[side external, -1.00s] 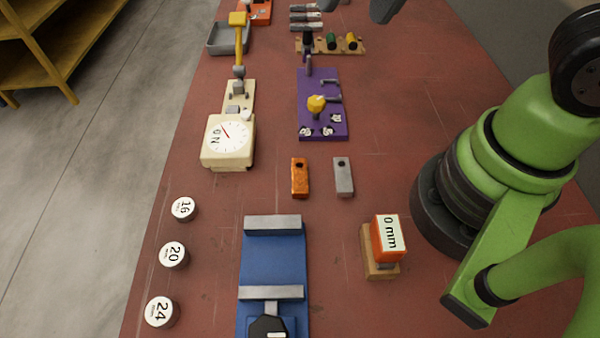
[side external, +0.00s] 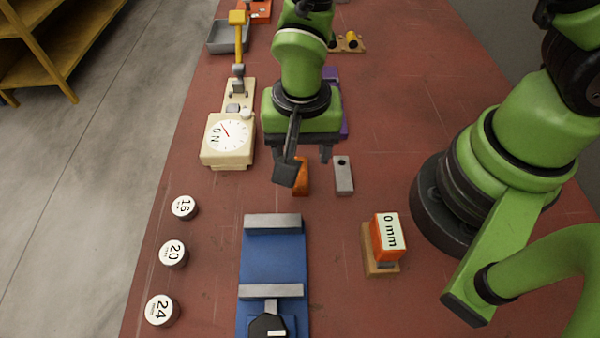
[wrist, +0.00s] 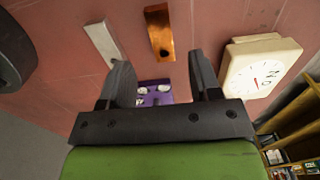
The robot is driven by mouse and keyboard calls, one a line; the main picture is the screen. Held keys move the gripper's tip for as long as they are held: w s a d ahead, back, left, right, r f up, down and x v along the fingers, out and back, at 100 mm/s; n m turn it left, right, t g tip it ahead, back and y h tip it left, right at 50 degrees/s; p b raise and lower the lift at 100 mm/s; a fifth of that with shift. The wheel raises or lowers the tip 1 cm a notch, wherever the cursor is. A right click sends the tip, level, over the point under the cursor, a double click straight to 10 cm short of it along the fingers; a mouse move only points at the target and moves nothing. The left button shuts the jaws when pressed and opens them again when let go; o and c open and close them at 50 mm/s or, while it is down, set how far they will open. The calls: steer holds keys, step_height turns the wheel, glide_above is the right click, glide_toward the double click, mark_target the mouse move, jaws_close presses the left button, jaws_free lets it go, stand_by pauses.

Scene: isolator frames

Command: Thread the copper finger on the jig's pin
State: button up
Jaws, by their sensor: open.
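The copper finger (side external: 302,178) is an orange-brown bar with a dark hole near one end, lying on the red bench. In the side view my gripper (side external: 306,168) is above it and partly hides it. In the wrist view the copper finger (wrist: 159,32) lies beyond the fingertips, apart from them. My gripper (wrist: 158,68) is open and empty there. The purple jig (side external: 344,118) is mostly hidden behind my arm, and its pin does not show in the side view. Part of the jig (wrist: 155,92) shows between my fingers in the wrist view.
A grey bar (side external: 343,176) lies right of the copper finger. A cream dial gauge (side external: 228,141) stands to the left. A blue vise (side external: 272,262) is in front, and an orange 0 mm block (side external: 388,238) is at right. Round weights (side external: 173,254) line the left edge.

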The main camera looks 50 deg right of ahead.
mark_target(300, 175)
steer(key=shift+a+f, duration=0.2)
steer(key=shift+f, duration=2.45)
jaws_close()
steer(key=shift+r, duration=0.1)
step_height(300, 175, up, 10)
steer(key=w+d+r, duration=0.3)
steer(key=w+d, duration=1.2)
steer(key=d, duration=0.4)
steer(key=shift+w, duration=0.25)
steer(key=shift+d, duration=0.1)
